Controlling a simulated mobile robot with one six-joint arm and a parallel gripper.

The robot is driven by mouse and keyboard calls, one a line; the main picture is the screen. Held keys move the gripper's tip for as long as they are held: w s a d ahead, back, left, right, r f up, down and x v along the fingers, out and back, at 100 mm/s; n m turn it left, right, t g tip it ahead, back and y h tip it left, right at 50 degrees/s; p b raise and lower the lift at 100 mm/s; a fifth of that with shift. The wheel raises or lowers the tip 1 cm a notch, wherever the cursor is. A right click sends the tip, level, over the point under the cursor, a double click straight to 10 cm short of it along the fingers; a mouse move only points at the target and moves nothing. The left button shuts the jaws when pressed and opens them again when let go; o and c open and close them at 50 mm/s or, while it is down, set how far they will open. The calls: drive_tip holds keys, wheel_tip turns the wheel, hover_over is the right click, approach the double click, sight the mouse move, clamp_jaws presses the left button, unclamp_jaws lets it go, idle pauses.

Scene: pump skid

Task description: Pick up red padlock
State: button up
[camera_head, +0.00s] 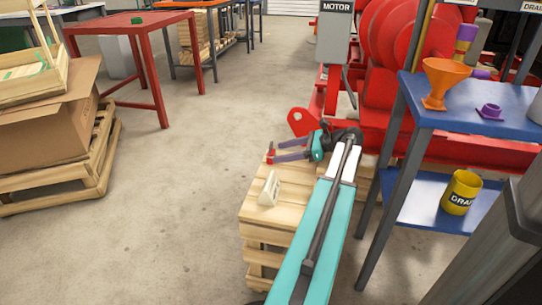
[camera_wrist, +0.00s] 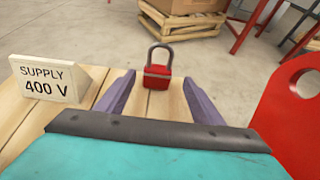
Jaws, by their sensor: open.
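The red padlock (camera_wrist: 158,75) stands upright on the wooden crate top (camera_wrist: 85,85), with its dark grey shackle up. In the wrist view it is straight ahead, a little beyond the fingertips and centred between them. In the head view the padlock (camera_head: 271,156) is a small red spot at the far edge of the crate, by my fingertips. My gripper (camera_wrist: 158,85) is open and empty, with its two purple fingers spread. In the head view my gripper (camera_head: 272,152) reaches left, low over the crate.
A white sign (camera_wrist: 47,80) reading "SUPPLY 400 V" stands on the crate left of my gripper. A red plate with a hole (camera_wrist: 295,110) rises close on the right. A blue shelf unit (camera_head: 450,110) stands to the right.

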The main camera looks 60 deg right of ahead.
sight(271, 154)
drive_tip(key=shift+a+b+x, duration=0.2)
drive_tip(key=shift+b+x, duration=1)
drive_tip(key=shift+x, duration=0.35)
drive_tip(key=shift+b+x, duration=0.45)
drive_tip(key=shift+x, duration=0.5)
drive_tip(key=c, duration=1.2)
drive_tip(key=shift+r, duration=0.1)
drive_tip(key=shift+r+p, duration=2.55)
drive_tip(key=shift+r, duration=2.4)
